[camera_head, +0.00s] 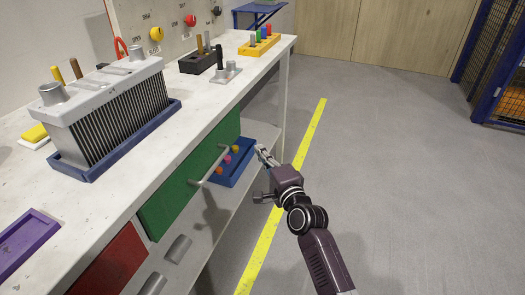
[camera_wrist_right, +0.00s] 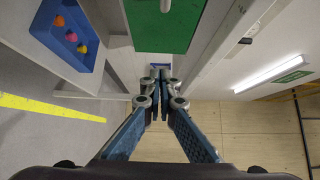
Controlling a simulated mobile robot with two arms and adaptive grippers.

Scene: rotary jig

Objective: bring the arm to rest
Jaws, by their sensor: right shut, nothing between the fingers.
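My right arm reaches in from the bottom of the head view. My right gripper (camera_head: 264,155) is in front of the workbench, near the blue tray (camera_head: 240,163) and to the right of the green drawer front (camera_head: 190,178). In the right wrist view the fingertips (camera_wrist_right: 161,80) are together with nothing between them. The gripper appears apart from the tray and the drawer. My left gripper is not in view.
The bench top (camera_head: 205,95) carries a finned radiator block (camera_head: 120,105) in a blue tray, a purple tray (camera_head: 25,240) and a yellow holder (camera_head: 258,46). Below are a drawer handle (camera_head: 210,167) and a red front (camera_head: 112,262). Open floor (camera_head: 420,180) lies right of the yellow line (camera_head: 300,160).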

